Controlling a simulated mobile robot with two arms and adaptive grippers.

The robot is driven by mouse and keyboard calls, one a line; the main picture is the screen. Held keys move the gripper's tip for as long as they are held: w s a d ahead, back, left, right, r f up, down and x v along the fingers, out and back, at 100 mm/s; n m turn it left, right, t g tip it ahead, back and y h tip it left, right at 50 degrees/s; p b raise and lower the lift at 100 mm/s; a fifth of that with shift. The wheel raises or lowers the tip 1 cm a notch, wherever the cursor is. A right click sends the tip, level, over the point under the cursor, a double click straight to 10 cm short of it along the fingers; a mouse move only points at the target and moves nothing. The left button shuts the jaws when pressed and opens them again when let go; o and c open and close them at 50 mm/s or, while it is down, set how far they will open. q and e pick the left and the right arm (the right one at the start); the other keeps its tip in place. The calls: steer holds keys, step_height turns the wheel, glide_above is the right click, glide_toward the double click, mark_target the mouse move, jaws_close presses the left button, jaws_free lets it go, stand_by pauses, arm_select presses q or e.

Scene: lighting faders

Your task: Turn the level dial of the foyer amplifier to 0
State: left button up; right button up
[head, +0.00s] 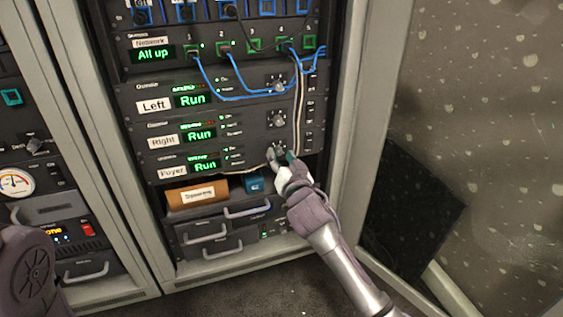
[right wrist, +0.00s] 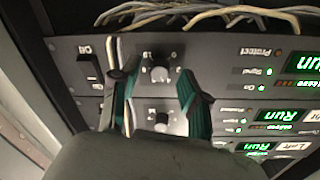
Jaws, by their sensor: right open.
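The foyer amplifier (head: 205,163) is the lowest of three black amplifiers in the rack, with a green "Run" display. In the right wrist view it is upside down, at the top (right wrist: 215,60). Contact cannot be told, nor can the dial's exact setting.
The Right amplifier (head: 203,136) and Left amplifier (head: 196,100) sit above, each with a similar dial. Blue cables (head: 232,96) and a pale cable hang near the dials. Below is a shelf with a brown box (head: 196,194). An open door panel (head: 480,150) stands at right.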

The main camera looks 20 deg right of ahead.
steer(key=shift+c, duration=0.2)
jaws_close()
steer(key=shift+p, duration=0.35)
